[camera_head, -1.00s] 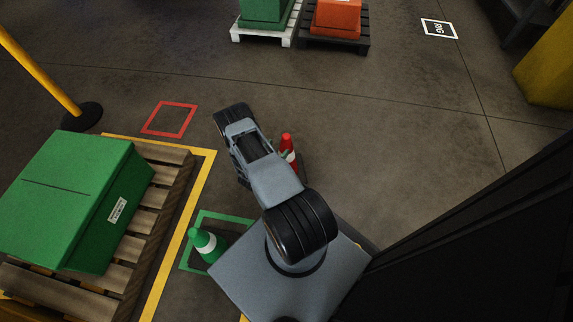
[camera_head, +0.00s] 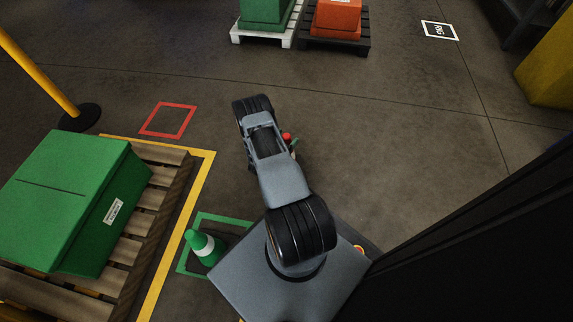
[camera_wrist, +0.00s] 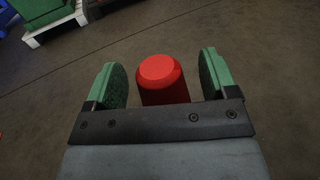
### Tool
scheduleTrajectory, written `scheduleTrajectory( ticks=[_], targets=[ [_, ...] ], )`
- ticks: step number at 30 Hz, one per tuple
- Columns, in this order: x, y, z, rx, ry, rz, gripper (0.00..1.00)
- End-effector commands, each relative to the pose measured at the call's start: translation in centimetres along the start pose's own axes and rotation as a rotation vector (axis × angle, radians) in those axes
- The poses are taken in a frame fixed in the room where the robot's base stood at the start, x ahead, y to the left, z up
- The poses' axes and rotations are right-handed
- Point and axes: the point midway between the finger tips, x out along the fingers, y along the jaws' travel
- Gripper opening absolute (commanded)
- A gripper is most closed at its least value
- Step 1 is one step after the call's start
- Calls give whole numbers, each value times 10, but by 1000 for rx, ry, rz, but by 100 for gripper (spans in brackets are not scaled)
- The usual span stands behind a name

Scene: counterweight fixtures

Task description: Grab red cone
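The red cone (camera_wrist: 161,72) shows its rounded red top in the wrist view, between the two green finger pads of my gripper (camera_wrist: 161,84). A gap shows on each side of it, so the fingers are open and apart from it. In the head view only the cone's red tip (camera_head: 287,137) shows beside my arm; the rest is hidden behind the arm. A green finger of my gripper (camera_head: 294,147) shows just next to that tip.
A green cone (camera_head: 206,247) stands in a green floor square. An empty red floor square (camera_head: 168,120) lies to the left. A pallet (camera_head: 165,165) bears a green block (camera_head: 65,200). A yellow post (camera_head: 40,73) stands at left. Floor right of my arm is clear.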

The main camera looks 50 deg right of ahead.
Motion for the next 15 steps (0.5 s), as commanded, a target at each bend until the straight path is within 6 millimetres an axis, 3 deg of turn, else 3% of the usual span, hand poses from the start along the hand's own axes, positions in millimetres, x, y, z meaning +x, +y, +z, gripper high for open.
scheduleTrajectory(
  ticks=[2, 15],
  targets=[
    [0, 0, 0, 0, 0, 0, 72],
    [0, 0, 0, 1, 0, 1, 30]
  ],
)
